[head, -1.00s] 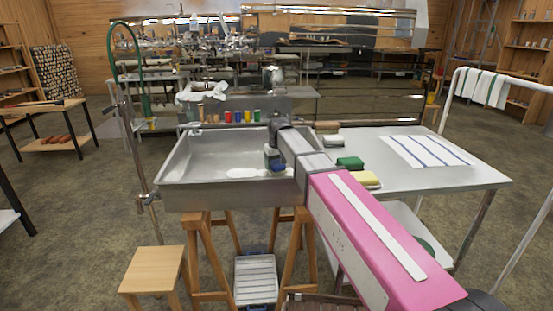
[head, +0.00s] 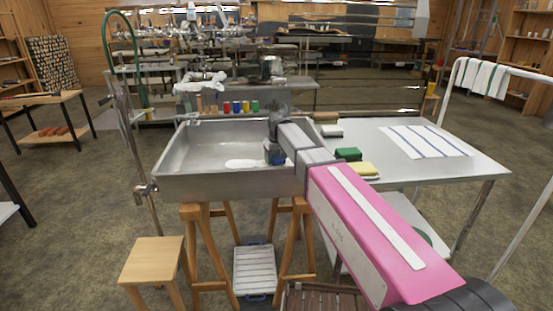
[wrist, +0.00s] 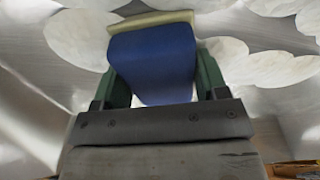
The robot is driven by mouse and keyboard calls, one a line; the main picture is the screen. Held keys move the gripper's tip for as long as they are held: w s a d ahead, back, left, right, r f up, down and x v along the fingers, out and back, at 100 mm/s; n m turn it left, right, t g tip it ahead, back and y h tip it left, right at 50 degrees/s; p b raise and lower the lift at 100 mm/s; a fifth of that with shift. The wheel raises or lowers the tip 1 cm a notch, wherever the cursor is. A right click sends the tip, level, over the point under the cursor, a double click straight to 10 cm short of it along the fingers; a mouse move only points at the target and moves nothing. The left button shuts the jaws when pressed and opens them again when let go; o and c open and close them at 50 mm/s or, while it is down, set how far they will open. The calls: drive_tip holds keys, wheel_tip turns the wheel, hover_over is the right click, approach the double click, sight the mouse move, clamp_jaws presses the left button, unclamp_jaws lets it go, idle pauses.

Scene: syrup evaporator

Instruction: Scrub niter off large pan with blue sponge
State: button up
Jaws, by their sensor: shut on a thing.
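The large pan (head: 188,172) is a wide grey metal basin on wooden trestles, left of centre in the head view. Pale niter patches (head: 240,163) lie on its floor; in the wrist view several whitish patches (wrist: 268,68) spread around the sponge. My gripper (wrist: 155,85) is shut on the blue sponge (wrist: 153,62), with one green finger on each side. The sponge has a yellowish edge at its far end. In the head view the sponge (head: 275,155) is low inside the pan, at its right part. I cannot tell whether it touches the floor.
A metal table (head: 470,172) stands right of the pan, with a green sponge (head: 348,154), a yellow sponge (head: 362,168) and a striped cloth (head: 425,141). Small coloured containers (head: 237,107) stand behind the pan. A wooden stool (head: 152,258) is at the front left.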

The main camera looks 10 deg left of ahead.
drive_tip(key=shift+s+a, duration=0.1)
drive_tip(key=shift+a, duration=0.25)
drive_tip(key=shift+r, duration=4.15)
drive_tip(key=shift+d, duration=0.1)
